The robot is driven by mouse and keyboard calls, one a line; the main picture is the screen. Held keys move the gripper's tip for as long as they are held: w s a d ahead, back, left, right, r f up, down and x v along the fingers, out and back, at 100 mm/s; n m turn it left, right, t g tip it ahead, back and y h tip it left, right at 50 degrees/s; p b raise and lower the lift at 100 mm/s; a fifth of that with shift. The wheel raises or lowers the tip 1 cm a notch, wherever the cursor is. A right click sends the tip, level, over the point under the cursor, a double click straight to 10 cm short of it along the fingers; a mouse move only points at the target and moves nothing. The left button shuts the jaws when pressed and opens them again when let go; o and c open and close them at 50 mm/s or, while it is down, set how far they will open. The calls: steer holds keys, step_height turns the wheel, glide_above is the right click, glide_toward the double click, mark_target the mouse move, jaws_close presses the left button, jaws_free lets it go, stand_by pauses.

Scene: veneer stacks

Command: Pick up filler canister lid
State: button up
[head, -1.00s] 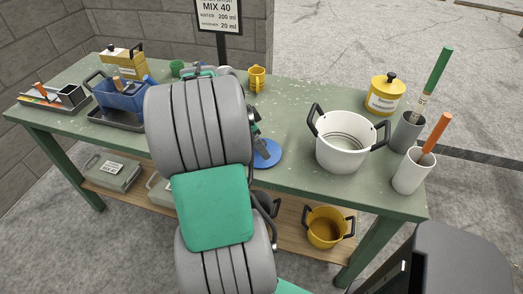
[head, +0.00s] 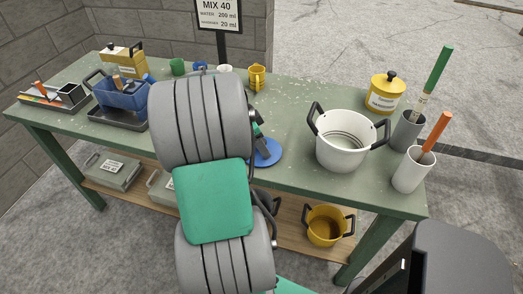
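A round yellow canister (head: 384,102) with a pale label stands at the back right of the table. Its yellow lid (head: 388,81) with a black knob sits on top. A boxier yellow container (head: 122,66) with a dark top and a label stands at the back left. The labels are too small to read surely, so I cannot tell which is the filler canister. My grey and green arm rises through the middle of the head view and covers the centre of the table. My gripper is hidden behind it.
On the green table (head: 290,170) are a white pot (head: 342,152), a blue disc (head: 266,153), a yellow mug (head: 257,78), a green mug (head: 177,67) and a blue caddy (head: 122,97). A sign (head: 218,16) stands behind.

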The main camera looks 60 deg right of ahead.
steer(key=shift+c, duration=1.3)
steer(key=shift+r, duration=0.1)
